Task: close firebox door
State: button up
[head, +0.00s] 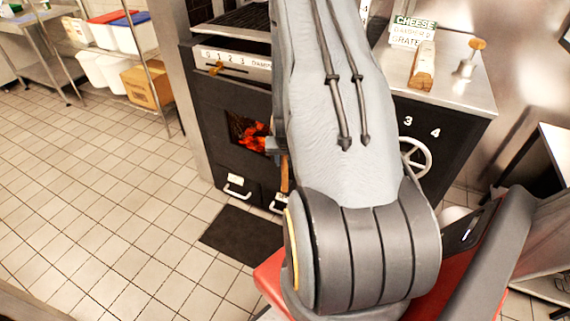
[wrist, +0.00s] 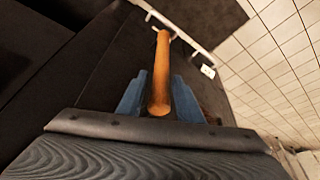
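The firebox opening (head: 248,131) shows glowing orange embers in the black stove front, left of my arm in the head view. The firebox door stands open. Its panel is mostly hidden behind my arm in the head view. Its wooden handle (head: 284,174) shows upright just left of my arm, and also in the wrist view (wrist: 161,68). My gripper (wrist: 159,98) has its blue fingers close on both sides of the handle in the wrist view, with no clear gap. It looks shut on it. Most of the gripper is hidden in the head view.
White-handled drawers (head: 238,187) sit below the firebox. A dark mat (head: 241,235) lies on the tiled floor in front. A handwheel (head: 415,157) is right of my arm. The steel counter (head: 467,92) holds a wooden block (head: 423,68). The floor at left is clear.

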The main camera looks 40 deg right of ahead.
jog(key=shift+x, duration=1.35)
grip_shut()
